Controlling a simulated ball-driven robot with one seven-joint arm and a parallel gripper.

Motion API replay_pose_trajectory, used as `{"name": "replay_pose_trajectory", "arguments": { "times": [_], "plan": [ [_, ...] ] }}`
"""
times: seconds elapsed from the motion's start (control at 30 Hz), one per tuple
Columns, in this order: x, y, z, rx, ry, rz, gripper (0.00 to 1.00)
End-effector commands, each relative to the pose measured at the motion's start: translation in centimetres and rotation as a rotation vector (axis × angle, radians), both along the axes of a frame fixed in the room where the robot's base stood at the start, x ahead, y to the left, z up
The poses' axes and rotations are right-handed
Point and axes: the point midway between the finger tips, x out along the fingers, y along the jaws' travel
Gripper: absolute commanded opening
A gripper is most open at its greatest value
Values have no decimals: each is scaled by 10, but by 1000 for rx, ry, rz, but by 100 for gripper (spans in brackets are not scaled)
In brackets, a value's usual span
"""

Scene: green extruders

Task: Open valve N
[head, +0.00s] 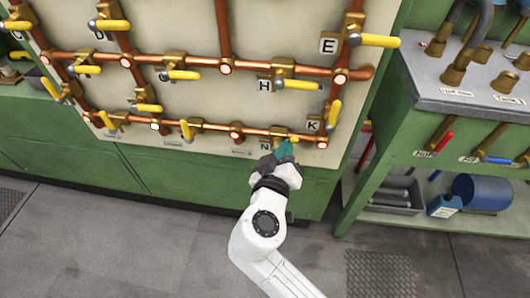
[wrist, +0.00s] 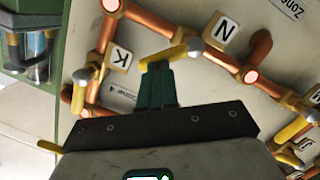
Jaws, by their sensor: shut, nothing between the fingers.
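Valve N has a yellow lever (wrist: 176,54) with a grey rounded hub (wrist: 195,47), beside the white N plate (wrist: 225,32). In the wrist view the lever points left from the hub, at an angle to the copper pipe. In the head view the N plate (head: 264,145) sits low on the panel, and my gripper largely covers the valve. My gripper (head: 285,148) has teal fingers that are shut and empty. In the wrist view its fingertips (wrist: 157,70) are right at the lever's free end; I cannot tell whether they touch it.
Valve K (head: 313,125) is close by at the upper right in the head view. Copper pipes with glowing round indicators (head: 236,133) and several yellow levers cover the cream panel. A green workbench (head: 385,150) stands at the right. The grey floor (head: 130,245) is open at the front left.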

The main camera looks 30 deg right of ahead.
Motion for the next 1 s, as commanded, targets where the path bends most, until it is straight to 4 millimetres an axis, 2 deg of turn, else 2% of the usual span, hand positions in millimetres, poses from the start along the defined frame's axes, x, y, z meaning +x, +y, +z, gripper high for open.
{"name": "replay_pose_trajectory", "arguments": {
  "times": [1.0],
  "plan": [
    [-10,-15,-17,362,-265,-2,0]
  ]
}}
